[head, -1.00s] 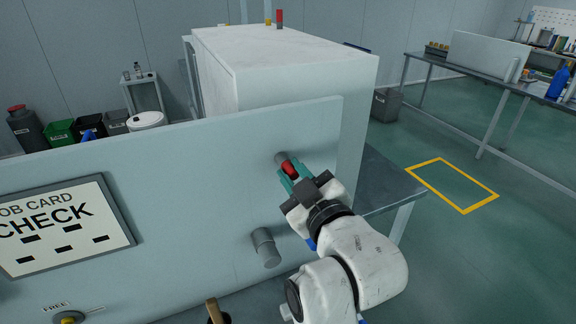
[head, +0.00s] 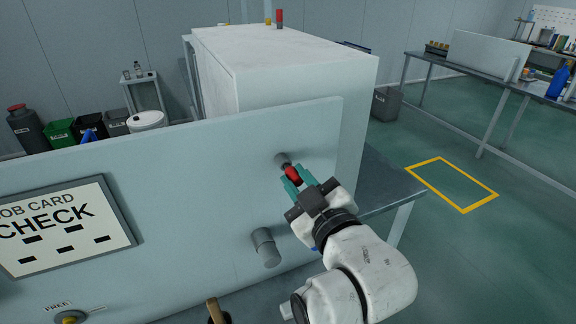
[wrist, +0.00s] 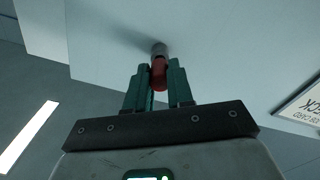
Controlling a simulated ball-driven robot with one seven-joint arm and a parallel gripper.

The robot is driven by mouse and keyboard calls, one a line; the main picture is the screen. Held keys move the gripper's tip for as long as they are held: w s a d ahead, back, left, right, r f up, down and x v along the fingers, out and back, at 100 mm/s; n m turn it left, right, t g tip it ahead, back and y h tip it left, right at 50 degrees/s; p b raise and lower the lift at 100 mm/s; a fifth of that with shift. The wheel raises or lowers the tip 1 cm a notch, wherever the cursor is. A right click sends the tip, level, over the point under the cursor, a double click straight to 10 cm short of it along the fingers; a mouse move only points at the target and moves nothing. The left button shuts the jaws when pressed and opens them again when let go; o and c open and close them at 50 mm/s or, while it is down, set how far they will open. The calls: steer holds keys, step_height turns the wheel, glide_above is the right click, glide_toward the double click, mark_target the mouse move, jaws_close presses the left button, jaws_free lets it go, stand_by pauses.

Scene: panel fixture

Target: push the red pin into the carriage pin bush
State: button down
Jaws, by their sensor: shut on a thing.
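The red pin (head: 292,174) is at the upper right of the panel in the head view. My gripper (head: 288,178) has its green fingers on either side of the pin and is shut on it. In the wrist view the red pin (wrist: 159,74) shows between the fingertips (wrist: 158,80). Its far end meets a short grey round bush (wrist: 158,49) on the panel, which also shows in the head view (head: 282,159). I cannot tell how deep the pin sits, as the junction is small and partly covered.
The pale upright panel (head: 190,190) fills the left and middle. A grey knob (head: 265,247) sticks out below the pin, close to my arm. A job card (head: 62,228) reading CHECK and a FREE indicator (head: 70,317) are at left. The floor at right is open.

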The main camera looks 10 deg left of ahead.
steer(key=shift+v, duration=1.2)
stand_by(0.5)
steer(key=p+v, duration=0.1)
steer(key=v, duration=0.4)
stand_by(0.4)
steer(key=c, duration=1.6)
jaws_free()
jaws_close()
steer(key=shift+w+f, duration=0.1)
